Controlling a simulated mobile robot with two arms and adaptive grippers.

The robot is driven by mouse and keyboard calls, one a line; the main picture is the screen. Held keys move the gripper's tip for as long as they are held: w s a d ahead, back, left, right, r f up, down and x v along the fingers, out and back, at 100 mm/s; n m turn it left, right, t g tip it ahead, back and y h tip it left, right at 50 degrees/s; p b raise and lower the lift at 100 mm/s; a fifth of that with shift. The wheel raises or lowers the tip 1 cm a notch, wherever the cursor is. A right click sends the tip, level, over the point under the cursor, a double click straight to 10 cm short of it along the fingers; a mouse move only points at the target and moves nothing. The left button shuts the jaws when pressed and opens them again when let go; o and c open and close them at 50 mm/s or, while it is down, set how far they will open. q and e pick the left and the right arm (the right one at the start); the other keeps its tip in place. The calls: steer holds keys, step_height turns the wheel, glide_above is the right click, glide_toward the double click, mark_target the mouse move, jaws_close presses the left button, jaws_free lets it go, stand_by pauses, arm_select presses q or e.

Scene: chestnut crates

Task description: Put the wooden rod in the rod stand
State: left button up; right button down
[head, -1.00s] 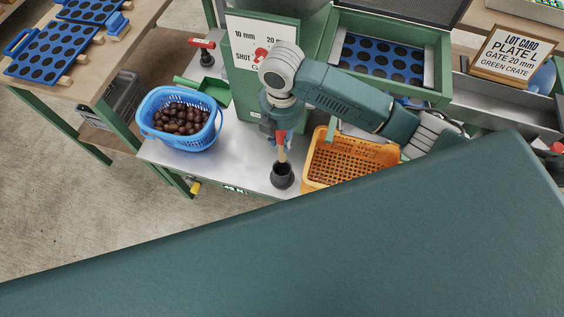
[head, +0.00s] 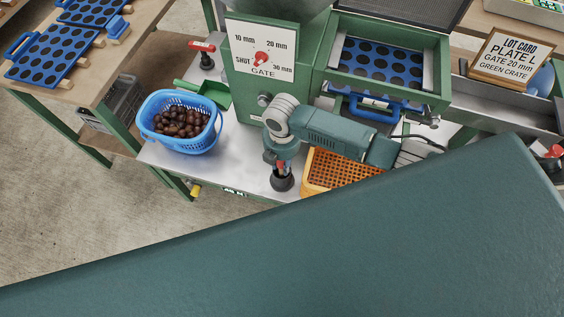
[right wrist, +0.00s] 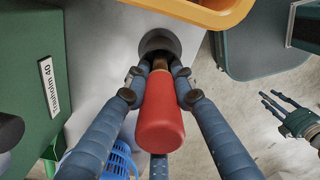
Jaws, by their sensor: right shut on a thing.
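The wooden rod has a red end (right wrist: 163,115) and a short brown wooden part (right wrist: 160,64). My right gripper (right wrist: 158,85) is shut around it, and the gripper shows in the head view (head: 280,160) just above the rod stand. The rod stand is a dark round cup (head: 282,182) on the metal bench, also in the right wrist view (right wrist: 159,41). The rod's lower end lines up with the stand's mouth; I cannot tell how deep it sits. My left gripper (right wrist: 272,106) shows at the right of the wrist view, fingers spread and empty.
An orange crate (head: 310,185) stands close to the right of the stand. The green gate machine (head: 240,85) rises behind my right arm.

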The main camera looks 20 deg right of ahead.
steer(key=shift+f, duration=0.1)
steer(key=c, duration=1.5)
jaws_free()
steer(key=shift+o, duration=0.2)
step_height(320, 180, up, 12)
steer(key=shift+r, duration=0.2)
